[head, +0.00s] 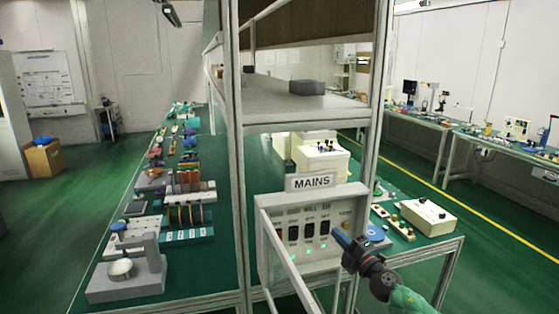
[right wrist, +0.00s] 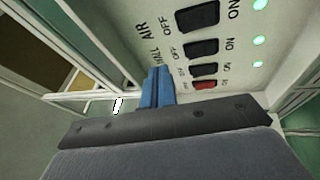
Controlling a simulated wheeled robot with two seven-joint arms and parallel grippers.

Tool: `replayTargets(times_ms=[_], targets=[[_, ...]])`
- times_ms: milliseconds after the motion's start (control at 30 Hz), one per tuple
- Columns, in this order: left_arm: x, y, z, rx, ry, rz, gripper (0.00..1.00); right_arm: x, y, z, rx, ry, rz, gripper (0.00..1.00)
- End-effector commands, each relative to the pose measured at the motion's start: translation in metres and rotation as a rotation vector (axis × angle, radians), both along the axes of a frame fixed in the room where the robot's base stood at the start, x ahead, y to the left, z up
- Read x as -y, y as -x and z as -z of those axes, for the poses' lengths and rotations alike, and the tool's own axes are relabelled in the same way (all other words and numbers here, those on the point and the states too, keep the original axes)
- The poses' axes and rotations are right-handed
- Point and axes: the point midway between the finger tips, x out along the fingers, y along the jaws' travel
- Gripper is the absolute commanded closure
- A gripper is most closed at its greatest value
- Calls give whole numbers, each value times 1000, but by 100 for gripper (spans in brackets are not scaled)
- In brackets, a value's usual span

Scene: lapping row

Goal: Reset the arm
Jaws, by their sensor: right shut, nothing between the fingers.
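The grey switch panel (head: 270,222) under the MAINS sign (head: 311,182) holds a row of dark rocker switches (head: 309,230) with lit green lamps below. In the right wrist view, black rockers (right wrist: 197,17) and one red rocker (right wrist: 205,86) sit between OFF and ON labels, with lit green lamps (right wrist: 260,40) on the ON side. My right gripper (head: 340,237) is at the panel's right side, its blue fingers shut and empty. In the right wrist view its fingertips (right wrist: 157,72) are near the rockers; contact cannot be told. My left gripper is not in view.
A metal shelf frame (head: 235,160) surrounds the panel, with a rail in front. A green bench (head: 115,235) with several parts and fixtures is at left. A white button box (head: 428,217) stands right of the panel. Green floor is open at far left and right.

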Motion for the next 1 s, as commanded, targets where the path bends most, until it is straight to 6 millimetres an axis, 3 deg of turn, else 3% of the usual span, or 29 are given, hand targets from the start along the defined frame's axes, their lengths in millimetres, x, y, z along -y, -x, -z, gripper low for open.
replayTargets(times_ms=[200,267,367,500,633,867,1000], targets=[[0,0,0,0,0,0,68,63,-25,-24,-52,-229,314,100],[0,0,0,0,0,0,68,80,-29,-21,-98,-294,400,100],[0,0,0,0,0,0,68,102,-29,4,-215,-394,539,100],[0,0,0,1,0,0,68,118,-8,75,-469,-519,721,100],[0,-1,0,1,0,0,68,116,26,149,-715,-589,834,100],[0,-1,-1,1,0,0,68,89,108,263,-1102,-677,934,100],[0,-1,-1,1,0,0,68,65,166,324,-1305,-734,961,100]])
